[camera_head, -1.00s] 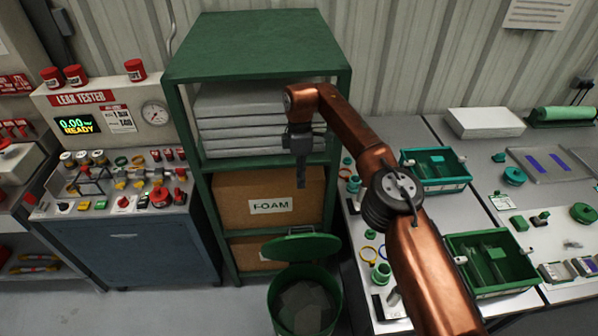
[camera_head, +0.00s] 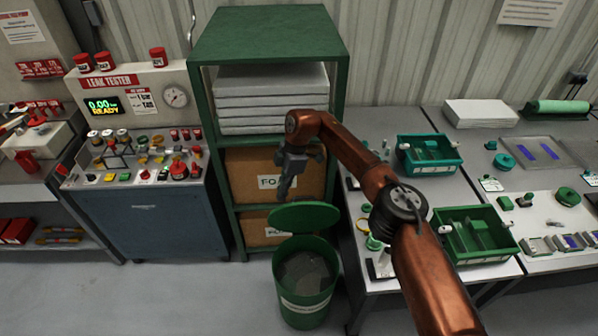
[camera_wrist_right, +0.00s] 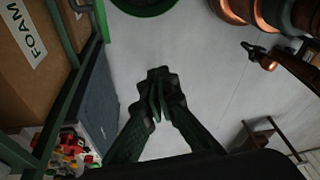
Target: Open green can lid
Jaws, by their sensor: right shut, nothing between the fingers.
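The green can (camera_head: 305,308) stands on the floor in front of the shelf in the head view. Its green lid (camera_head: 303,216) is raised at the back of the can, and the dark contents show inside. My right gripper (camera_head: 284,198) is shut and empty, just above and behind the lid's left edge; I cannot tell whether it touches. In the right wrist view its fingers (camera_wrist_right: 156,110) are together over bare floor, and a round green edge (camera_wrist_right: 143,6) shows at the top.
A green shelf (camera_head: 270,38) with a foam box (camera_head: 250,165) stands close behind my right gripper. The leak tester bench (camera_head: 150,222) is at the left. A table with green trays (camera_head: 470,250) is at the right, under my right arm. Floor left of the can is clear.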

